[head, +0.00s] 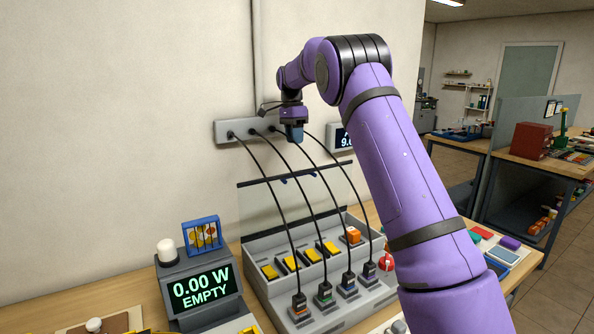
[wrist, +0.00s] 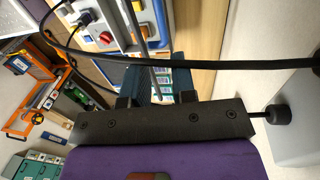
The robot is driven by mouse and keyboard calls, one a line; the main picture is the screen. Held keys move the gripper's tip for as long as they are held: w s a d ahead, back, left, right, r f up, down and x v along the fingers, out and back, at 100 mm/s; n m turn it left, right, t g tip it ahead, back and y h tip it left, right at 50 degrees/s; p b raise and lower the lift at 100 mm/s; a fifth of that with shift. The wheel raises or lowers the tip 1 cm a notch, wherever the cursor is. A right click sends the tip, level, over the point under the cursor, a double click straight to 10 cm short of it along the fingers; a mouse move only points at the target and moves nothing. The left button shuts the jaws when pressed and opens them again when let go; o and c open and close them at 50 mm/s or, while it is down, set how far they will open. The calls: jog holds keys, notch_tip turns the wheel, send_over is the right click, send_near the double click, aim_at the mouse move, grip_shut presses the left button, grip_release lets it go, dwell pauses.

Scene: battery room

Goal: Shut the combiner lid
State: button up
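The combiner (head: 256,246) is a grey box on the bench with yellow blocks, an orange block and several cable plugs in it. Its lid (head: 262,205) is a clear panel with a dark top edge. It stands raised, tilted up at the back of the box. My gripper (head: 294,138) is above the lid's top edge, in front of the wall and pointing down. In the wrist view the two fingers (wrist: 157,88) are apart. A thin grey bar shows between them, perhaps the lid's edge; I cannot tell whether they touch it.
Several black cables (head: 316,190) run from a grey wall block (head: 228,131) down across the lid to the plugs. A display reading 0.00 W EMPTY (head: 200,286) stands at left. A red knob (head: 386,262) is on the right. One cable (wrist: 215,64) crosses close to my gripper.

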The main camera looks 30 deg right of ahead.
jog(key=f, duration=0.3)
jog(key=s+f, duration=0.1)
jog(key=f, duration=0.6)
jog(key=shift+s+f, duration=0.25)
jog(key=shift+f, duration=0.05)
grip_shut()
